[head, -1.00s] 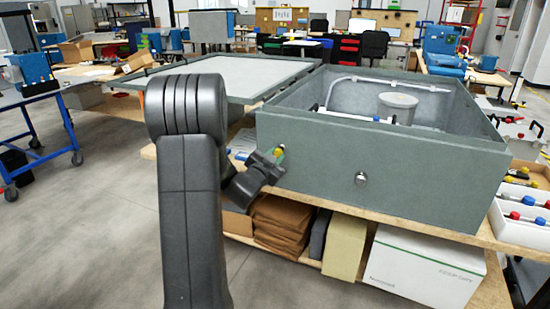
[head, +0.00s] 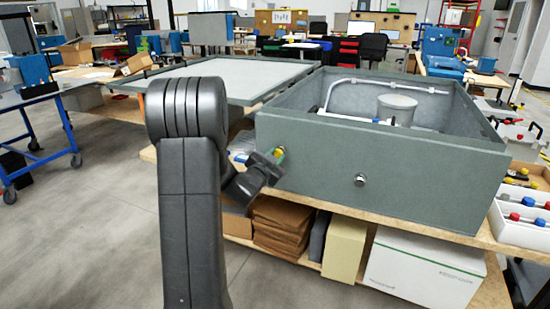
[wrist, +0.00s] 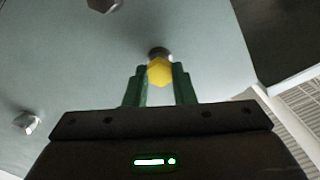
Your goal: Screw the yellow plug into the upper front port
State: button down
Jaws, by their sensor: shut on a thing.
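The yellow plug (wrist: 159,71) is between the green fingers of my gripper (wrist: 160,84) in the wrist view, with its hexagonal head facing the camera. A dark round port fitting (wrist: 158,52) shows just behind the plug, lined up with it. The plug hides most of that fitting, so I cannot tell how deep it sits. In the head view my gripper (head: 279,155) is at the left part of the front wall of the grey box (head: 420,170), with a speck of yellow and green at its tip.
A metal fitting (head: 360,180) sticks out of the front wall, right of my gripper. The wrist view shows two other metal fittings (wrist: 27,122) (wrist: 104,4). White trays with coloured plugs (head: 522,222) stand at the right. Cardboard (head: 280,222) and a white carton (head: 425,270) are below.

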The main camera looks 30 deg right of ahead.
jog(key=shift+w+d, duration=0.2)
jog(key=shift+d, duration=0.05)
dwell(0.3)
